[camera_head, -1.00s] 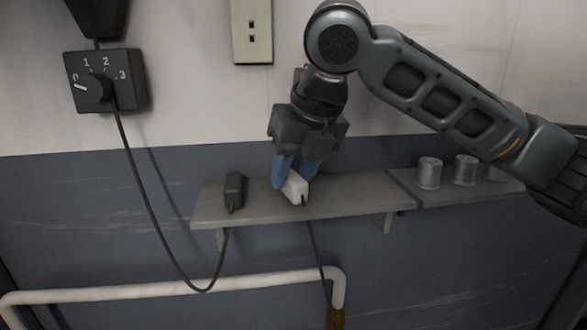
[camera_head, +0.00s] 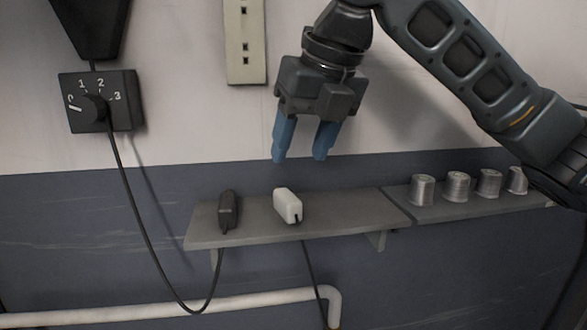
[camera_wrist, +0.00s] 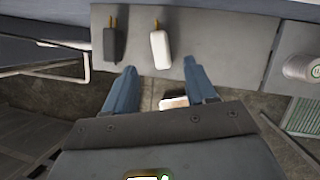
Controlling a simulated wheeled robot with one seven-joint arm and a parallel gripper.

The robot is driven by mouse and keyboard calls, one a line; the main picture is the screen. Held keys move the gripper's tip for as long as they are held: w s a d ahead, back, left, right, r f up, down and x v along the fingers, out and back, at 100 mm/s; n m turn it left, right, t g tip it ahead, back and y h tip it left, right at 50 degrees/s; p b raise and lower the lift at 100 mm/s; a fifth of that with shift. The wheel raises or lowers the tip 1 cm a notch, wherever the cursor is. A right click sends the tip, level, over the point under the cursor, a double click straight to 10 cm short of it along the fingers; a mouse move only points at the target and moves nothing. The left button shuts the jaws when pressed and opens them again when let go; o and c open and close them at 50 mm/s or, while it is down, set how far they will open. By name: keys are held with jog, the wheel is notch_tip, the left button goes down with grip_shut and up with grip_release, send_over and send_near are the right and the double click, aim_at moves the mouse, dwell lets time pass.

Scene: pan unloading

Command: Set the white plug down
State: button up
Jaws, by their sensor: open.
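The white plug (camera_head: 288,206) rests on the grey shelf (camera_head: 345,213), with its dark cord hanging over the front edge. In the wrist view the white plug (camera_wrist: 159,49) lies on the shelf with its brass prongs toward the wall. My gripper (camera_head: 301,159) is above the shelf, clear of the plug, with its two blue fingers apart and nothing between them. In the wrist view my gripper (camera_wrist: 160,78) shows both blue fingers spread, with the plug beyond the tips.
A black plug (camera_head: 228,211) lies on the shelf left of the white one. Several metal cups (camera_head: 457,187) stand on the right shelf section. A dial box (camera_head: 101,101) and a socket strip (camera_head: 245,42) are on the wall. A white pipe (camera_head: 170,306) runs below.

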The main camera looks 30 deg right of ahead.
jog(key=shift+v, duration=1.55)
